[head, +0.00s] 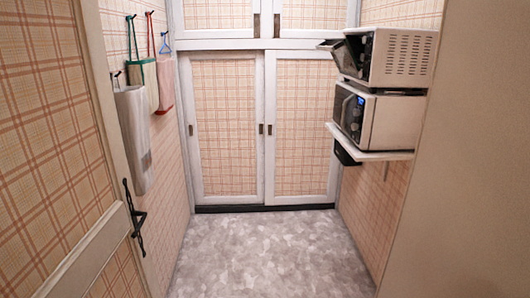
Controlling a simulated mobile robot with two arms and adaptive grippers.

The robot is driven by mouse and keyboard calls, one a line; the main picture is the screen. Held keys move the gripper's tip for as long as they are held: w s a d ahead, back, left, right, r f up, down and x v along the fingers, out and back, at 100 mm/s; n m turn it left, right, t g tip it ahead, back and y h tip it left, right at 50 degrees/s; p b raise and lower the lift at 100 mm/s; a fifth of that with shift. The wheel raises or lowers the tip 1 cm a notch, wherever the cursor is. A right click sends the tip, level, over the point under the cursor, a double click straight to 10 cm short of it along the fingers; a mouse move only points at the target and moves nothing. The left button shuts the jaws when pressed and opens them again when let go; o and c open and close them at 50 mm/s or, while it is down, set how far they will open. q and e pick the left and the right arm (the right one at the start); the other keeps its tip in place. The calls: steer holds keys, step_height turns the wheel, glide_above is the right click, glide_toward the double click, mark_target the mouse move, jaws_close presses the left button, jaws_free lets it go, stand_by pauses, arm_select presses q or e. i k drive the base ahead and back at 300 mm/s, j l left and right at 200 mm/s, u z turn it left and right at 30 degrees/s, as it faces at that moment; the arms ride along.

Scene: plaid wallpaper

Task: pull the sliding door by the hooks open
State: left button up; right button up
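A two-panel sliding door closes off the lower cupboard at the back. Its left panel (225,125), white-framed with plaid infill, is the one nearer the hooks. Small dark recessed pulls (261,129) sit near its side edges. The right panel (301,125) stands beside it, and no gap shows between them. Neither of my grippers is in view.
A plaid hinged door (50,130) with a black handle (134,218) stands open at the near left. A white shelf (375,155) on the right wall holds two stacked microwaves (400,58), the upper one's door open. The grey floor (265,250) is clear.

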mark_target(223, 91)
steer(key=i+u, duration=0.15)
steer(key=i, duration=0.85)
steer(key=i+l+u, duration=0.1)
steer(key=i, duration=0.85)
steer(key=i+u, duration=0.1)
steer(key=i, duration=0.9)
steer(key=i+l+u, duration=0.1)
steer(key=i, duration=0.9)
steer(key=i+j, duration=0.15)
steer(key=i, duration=0.55)
steer(key=i+j, duration=0.1)
steer(key=i, duration=0.65)
